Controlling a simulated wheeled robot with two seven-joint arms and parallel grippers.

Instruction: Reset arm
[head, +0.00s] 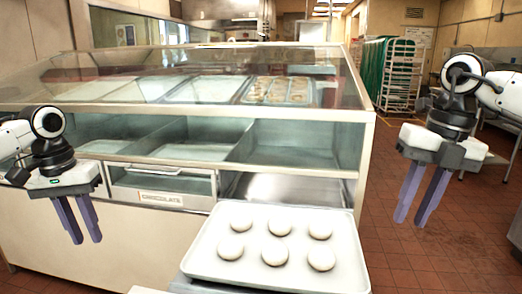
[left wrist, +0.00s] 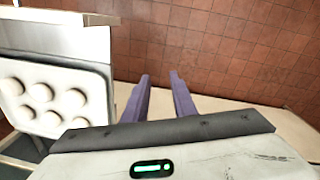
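My left gripper (head: 84,238) hangs at the left of the head view, in front of the glaze counter, with its two purple fingers pointing down. The fingers are apart with nothing between them; the left wrist view also shows the left gripper (left wrist: 158,78) open and empty above the floor. My right gripper (head: 411,222) hangs at the right of the head view, over the tiled floor. Its fingers also point down, with a gap and nothing between them. Neither gripper touches anything.
A white tray (head: 207,262) with several pale round dough pieces (head: 274,253) sits at the front centre, between the grippers. Behind it stands the glass-topped glaze counter (head: 365,150) with a drawer labelled "CHOCOLATE" (head: 161,197). A wheeled rack (head: 402,78) stands at the back right.

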